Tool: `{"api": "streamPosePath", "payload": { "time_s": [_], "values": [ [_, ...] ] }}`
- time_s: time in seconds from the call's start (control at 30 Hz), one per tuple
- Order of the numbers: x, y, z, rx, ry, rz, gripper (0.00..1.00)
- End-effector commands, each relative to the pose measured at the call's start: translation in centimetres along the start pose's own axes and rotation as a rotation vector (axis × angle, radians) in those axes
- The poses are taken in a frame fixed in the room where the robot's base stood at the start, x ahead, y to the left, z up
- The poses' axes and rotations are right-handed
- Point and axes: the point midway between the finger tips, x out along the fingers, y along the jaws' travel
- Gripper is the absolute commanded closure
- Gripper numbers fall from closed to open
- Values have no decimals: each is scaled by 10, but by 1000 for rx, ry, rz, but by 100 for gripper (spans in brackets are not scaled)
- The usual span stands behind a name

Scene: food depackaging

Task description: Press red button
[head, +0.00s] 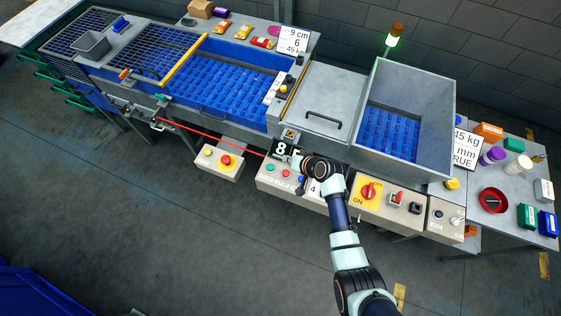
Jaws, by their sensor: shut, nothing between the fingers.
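The control box (262,183) below the machine's middle carries a teal button (270,167) and a small red button (286,172) side by side. My gripper (293,161) is shut and empty, over the upper part of the control box, close to the small red button. I cannot tell whether it touches anything.
A box with a red rotary switch (369,191) on yellow stands right of my arm. The grey hopper (410,105) and metal lid (322,95) rise behind. A thin red line (205,135) runs along the machine's front. The floor in front is clear.

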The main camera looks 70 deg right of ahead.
Motion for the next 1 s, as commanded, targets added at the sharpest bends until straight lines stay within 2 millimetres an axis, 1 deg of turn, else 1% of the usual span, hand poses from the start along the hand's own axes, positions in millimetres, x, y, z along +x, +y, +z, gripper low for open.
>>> {"api": "streamPosePath", "payload": {
  "time_s": [0.37, 0.57, 0.9, 1.0],
  "values": [
    [5, 3, 4, -3, -1, -1, 100],
    [21, 14, 15, -3, 0, -1, 100],
    [56, 39, 41, -3, -2, -1, 100],
    [61, 43, 45, -3, -1, -1, 100]
  ]
}}
